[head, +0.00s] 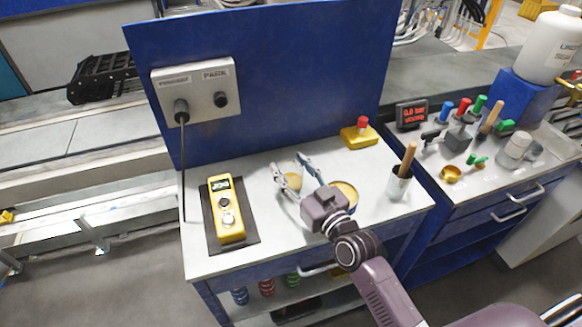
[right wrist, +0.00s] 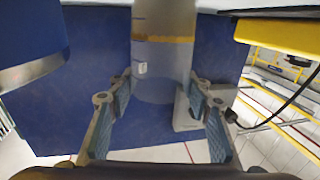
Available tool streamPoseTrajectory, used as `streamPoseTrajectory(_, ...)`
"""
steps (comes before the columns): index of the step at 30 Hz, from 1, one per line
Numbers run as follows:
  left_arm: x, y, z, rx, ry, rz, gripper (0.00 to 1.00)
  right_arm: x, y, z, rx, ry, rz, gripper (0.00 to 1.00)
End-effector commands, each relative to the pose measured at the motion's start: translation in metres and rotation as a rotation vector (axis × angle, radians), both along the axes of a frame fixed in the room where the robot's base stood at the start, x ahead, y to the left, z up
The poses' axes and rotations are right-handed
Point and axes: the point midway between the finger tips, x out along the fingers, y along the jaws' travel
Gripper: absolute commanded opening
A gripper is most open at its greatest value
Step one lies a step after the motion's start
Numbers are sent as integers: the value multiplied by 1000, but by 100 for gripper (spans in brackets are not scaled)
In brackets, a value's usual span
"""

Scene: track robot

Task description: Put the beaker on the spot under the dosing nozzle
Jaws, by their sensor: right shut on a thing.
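My right gripper (head: 296,175) is over the middle of the white worktop, its two fingers on either side of a small pale tan-topped vessel, the beaker (head: 290,182). In the right wrist view the beaker (right wrist: 163,55) is a clear cylinder with dark marks, an amber band and a small white label. It stands between the fingers of the gripper (right wrist: 160,115), which is shut on it. Whether its base touches the worktop I cannot tell. I cannot make out the dosing nozzle or the spot under it. My left gripper is not in view.
A round tan thing with a yellow rim (head: 346,190) is partly behind my gripper. A yellow meter (head: 227,210) lies on a dark mat at left. A yellow box with a red button (head: 359,135) is at the back.

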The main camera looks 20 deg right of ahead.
Motion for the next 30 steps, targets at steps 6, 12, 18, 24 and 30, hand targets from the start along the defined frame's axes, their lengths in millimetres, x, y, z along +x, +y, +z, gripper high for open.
streamPoseTrajectory(6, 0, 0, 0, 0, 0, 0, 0, 0, 0, 1, 0, -2, 0, 0)
streamPoseTrajectory(12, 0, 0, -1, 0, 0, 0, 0, 0, 0, -2, 0, 0, 0, 56)
streamPoseTrajectory(18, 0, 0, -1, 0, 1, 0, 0, 0, 0, -2, 0, 0, 0, 63)
streamPoseTrajectory(24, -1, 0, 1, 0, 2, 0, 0, 0, 0, 2, 1, -1, 0, 63)
streamPoseTrajectory(30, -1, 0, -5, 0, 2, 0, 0, -25, -6, -2, -3, 2, 1, 63)
